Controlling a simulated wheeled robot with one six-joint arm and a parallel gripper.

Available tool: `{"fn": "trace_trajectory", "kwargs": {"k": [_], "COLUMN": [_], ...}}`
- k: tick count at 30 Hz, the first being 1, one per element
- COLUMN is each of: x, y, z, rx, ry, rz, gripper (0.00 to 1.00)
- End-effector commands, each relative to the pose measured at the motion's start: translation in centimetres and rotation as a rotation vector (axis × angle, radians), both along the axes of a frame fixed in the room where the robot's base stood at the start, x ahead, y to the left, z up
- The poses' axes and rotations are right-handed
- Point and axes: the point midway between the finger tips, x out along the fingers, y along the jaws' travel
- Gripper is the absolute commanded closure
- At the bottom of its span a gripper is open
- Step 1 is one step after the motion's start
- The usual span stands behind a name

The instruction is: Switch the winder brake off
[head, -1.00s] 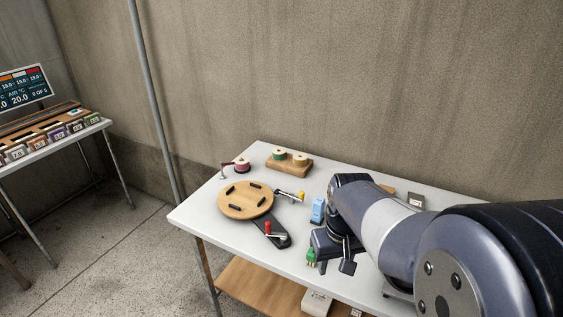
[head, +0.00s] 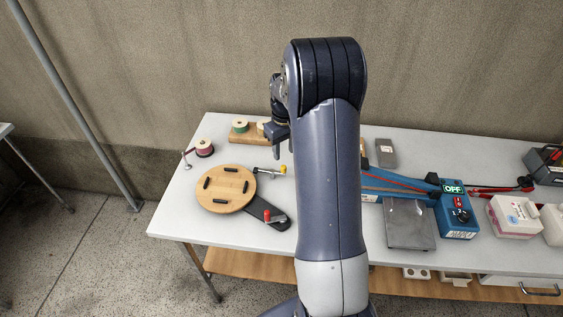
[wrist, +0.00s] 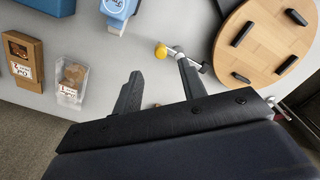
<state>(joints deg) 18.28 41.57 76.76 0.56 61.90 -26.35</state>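The winder has a round wooden disc (head: 228,188) with several black pegs; it also shows at the upper right of the wrist view (wrist: 265,48). A dark arm (head: 270,214) with a red knob (head: 267,214) stands at its front right. A metal lever with a yellow knob (head: 284,170) lies at its right; the yellow knob (wrist: 161,51) is just beyond my fingertips in the wrist view. No label marks which is the brake. My gripper (wrist: 160,77) is open and empty, above the back of the table. In the head view my arm partly hides it.
A red spool (head: 204,147) and a wooden spool stand (head: 240,139) are behind the disc. A blue machine (head: 458,221) with an OFF sign (head: 453,189) and a grey plate (head: 410,226) stand right of my arm. Small boxes (wrist: 22,55) lie left in the wrist view.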

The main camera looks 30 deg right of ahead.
Motion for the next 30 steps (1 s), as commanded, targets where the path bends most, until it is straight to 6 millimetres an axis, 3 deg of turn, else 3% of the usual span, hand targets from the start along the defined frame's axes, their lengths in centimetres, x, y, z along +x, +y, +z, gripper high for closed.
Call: {"fn": "trace_trajectory", "kwargs": {"k": [6,12,23,30], "x": [-0.1,-0.1,0.0,0.0], "y": [0.1,0.1,0.1,0.1], "z": [-4.2,-6.6,-7.2,-7.2], "rx": [0.002,0.001,0.0,0.0], "ry": [0.005,0.002,0.0,0.0], "rz": [0.0,0.0,0.0,0.0], "gripper": [0.6,0.6,0.6,0.78]}}
